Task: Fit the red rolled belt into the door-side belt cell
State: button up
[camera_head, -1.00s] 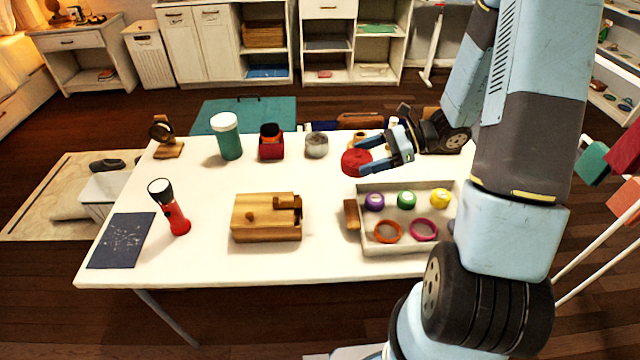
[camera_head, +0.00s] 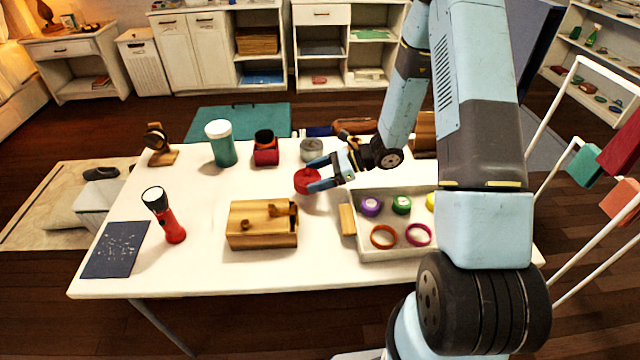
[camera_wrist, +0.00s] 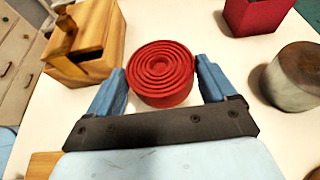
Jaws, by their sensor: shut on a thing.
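The red rolled belt (camera_head: 307,181) is a flat spiral coil. My gripper (camera_head: 322,178) is shut on it above the white table, between the wooden box and the grey tin. In the wrist view the red coil (camera_wrist: 160,74) sits spiral face up between the two blue fingers of my gripper (camera_wrist: 161,82). A pale tray (camera_head: 372,252) at the right of the table holds purple, green and yellow rolls and two rings; my arm hides its right part. I cannot tell which place is the door-side belt cell.
A wooden box (camera_head: 262,237) with a small knob stands in the middle. A red box (camera_head: 265,156), grey tin (camera_head: 311,150) and teal jar (camera_head: 221,146) stand at the back. A red flashlight (camera_head: 172,226) stands left. The table between flashlight and jar is clear.

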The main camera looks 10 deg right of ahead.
jog(key=shift+a+f, duration=0.15)
jog(key=shift+f, duration=1.6)
jog(key=o, duration=1)
jog(key=shift+c, duration=0.2)
